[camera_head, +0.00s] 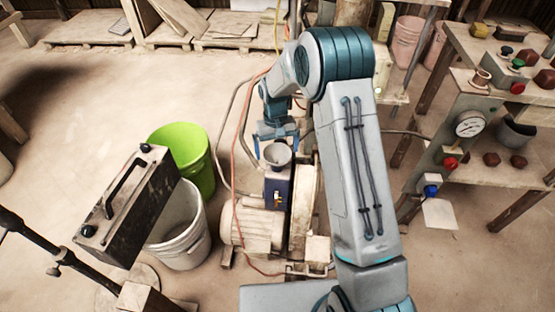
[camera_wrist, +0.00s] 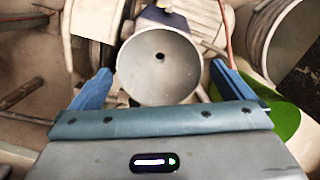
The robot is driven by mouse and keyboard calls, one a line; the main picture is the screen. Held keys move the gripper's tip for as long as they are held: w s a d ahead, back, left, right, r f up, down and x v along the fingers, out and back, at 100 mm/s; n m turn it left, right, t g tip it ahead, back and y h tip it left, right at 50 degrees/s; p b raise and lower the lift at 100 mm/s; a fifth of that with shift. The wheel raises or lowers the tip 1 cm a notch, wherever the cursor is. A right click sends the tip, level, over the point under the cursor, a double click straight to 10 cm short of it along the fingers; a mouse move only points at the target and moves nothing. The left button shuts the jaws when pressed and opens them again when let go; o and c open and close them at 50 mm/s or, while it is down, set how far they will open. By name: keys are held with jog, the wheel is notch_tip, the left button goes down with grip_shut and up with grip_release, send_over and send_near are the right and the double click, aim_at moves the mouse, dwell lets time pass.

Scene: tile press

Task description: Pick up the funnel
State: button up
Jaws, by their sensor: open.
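The grey funnel (camera_head: 277,155) sits on top of a dark blue box (camera_head: 278,190) on the machine in the head view. In the wrist view the funnel (camera_wrist: 159,68) shows as a round grey bowl with a small dark hole near its middle. My gripper (camera_head: 277,138) is just above the funnel in the head view. In the wrist view its two blue fingers (camera_wrist: 158,85) are spread apart, one on each side of the bowl. Gaps show between the fingers and the rim, and nothing is held. The funnel's lower part is hidden.
A motor (camera_head: 255,230) stands beside the blue box. A green bucket (camera_head: 190,150) and a white bucket (camera_head: 180,240) stand to the left, near a dark block with a handle (camera_head: 128,205). A hose and an orange cable run close to the funnel. A workbench with a gauge (camera_head: 469,124) stands right.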

aim_at(277, 160)
notch_tip(277, 160, down, 2)
jog(key=shift+s+f, duration=0.15)
jog(key=c, duration=0.9)
